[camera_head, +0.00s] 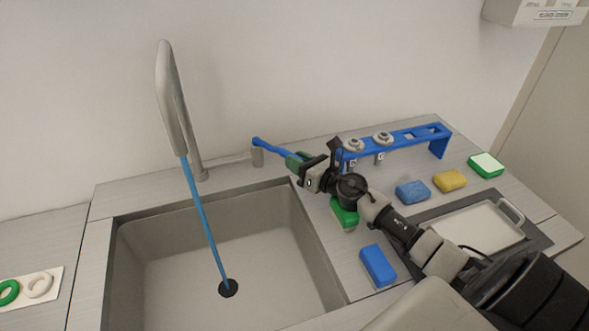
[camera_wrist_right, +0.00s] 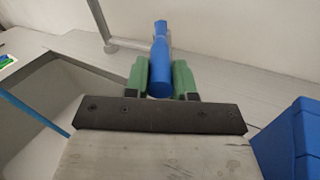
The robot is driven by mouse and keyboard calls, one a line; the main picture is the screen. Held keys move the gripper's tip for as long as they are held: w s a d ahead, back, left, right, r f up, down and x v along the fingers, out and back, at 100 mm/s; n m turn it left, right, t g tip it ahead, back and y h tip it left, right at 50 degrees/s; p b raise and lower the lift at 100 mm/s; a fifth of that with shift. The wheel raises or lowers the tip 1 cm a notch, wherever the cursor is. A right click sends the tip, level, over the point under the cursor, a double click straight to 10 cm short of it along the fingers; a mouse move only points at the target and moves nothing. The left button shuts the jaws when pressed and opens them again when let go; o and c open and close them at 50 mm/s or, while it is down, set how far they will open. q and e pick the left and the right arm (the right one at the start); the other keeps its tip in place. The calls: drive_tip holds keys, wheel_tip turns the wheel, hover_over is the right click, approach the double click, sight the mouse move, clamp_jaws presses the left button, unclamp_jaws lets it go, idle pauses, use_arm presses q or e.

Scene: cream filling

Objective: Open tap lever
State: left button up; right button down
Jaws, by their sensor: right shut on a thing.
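The blue tap lever (camera_head: 268,146) sticks out to the right from its small grey base beside the tap. The tall grey tap (camera_head: 172,100) arches over the sink (camera_head: 270,210), and a blue stream of water (camera_head: 205,225) runs from its spout to the drain. My right gripper (camera_head: 300,163) is at the lever's right end. In the right wrist view the blue lever (camera_wrist_right: 160,62) lies between the green fingers, and they are shut on it. My left gripper is not in view.
A blue rack (camera_head: 440,145) holds metal nozzles right of my gripper. Blue, yellow and green sponges lie on the counter, and a white tray (camera_head: 480,228) sits at the right. A mat with green and white rings (camera_head: 38,285) is at far left.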

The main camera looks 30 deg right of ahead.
idle(0.3)
drive_tip(key=c, duration=0.9)
unclamp_jaws()
drive_tip(key=shift+c, duration=0.2)
drive_tip(key=shift+r, duration=0.2)
wheel_tip(320, 180, up, 4)
drive_tip(key=p, duration=0.2)
drive_tip(key=shift+r+p, duration=0.1)
drive_tip(key=shift+p, duration=0.25)
drive_tip(key=s+d+r+b, duration=0.1)
drive_tip(key=s+d+r, duration=0.4)
drive_tip(key=s, duration=0.5)
drive_tip(key=shift+s+d+r+b, duration=0.2)
drive_tip(key=shift+r+b, duration=0.2)
drive_tip(key=shift+r, duration=0.3)
